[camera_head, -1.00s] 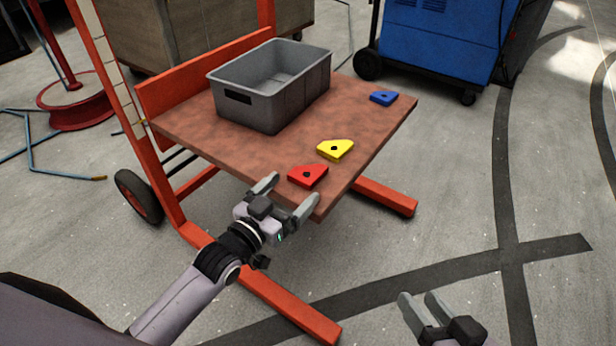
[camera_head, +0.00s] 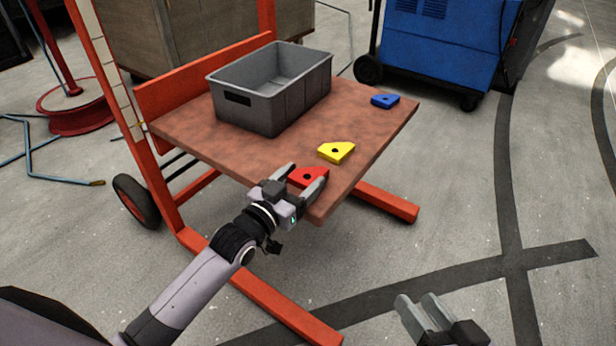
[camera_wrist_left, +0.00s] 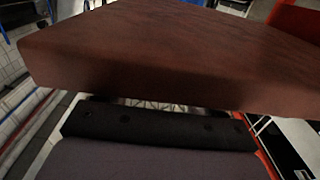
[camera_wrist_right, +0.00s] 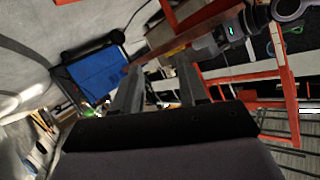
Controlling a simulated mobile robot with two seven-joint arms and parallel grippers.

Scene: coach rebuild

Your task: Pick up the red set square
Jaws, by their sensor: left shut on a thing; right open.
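The red set square (camera_head: 309,174) lies flat near the front corner of the brown table top (camera_head: 230,150). My left gripper (camera_head: 306,178) is at that corner with its fingers on either side of the red set square, shut on it. In the left wrist view the table's edge (camera_wrist_left: 150,75) fills much of the picture and hides the fingertips and the set square. My right gripper (camera_head: 420,303) is open and empty, low over the floor, apart from the table. Its two fingers also show apart in the right wrist view (camera_wrist_right: 157,85).
A yellow set square (camera_head: 337,158) lies just behind the red one, and a blue one (camera_head: 385,104) near the far right corner. A grey bin (camera_head: 285,108) stands at the table's back left. A blue machine (camera_head: 435,50) stands on the floor behind.

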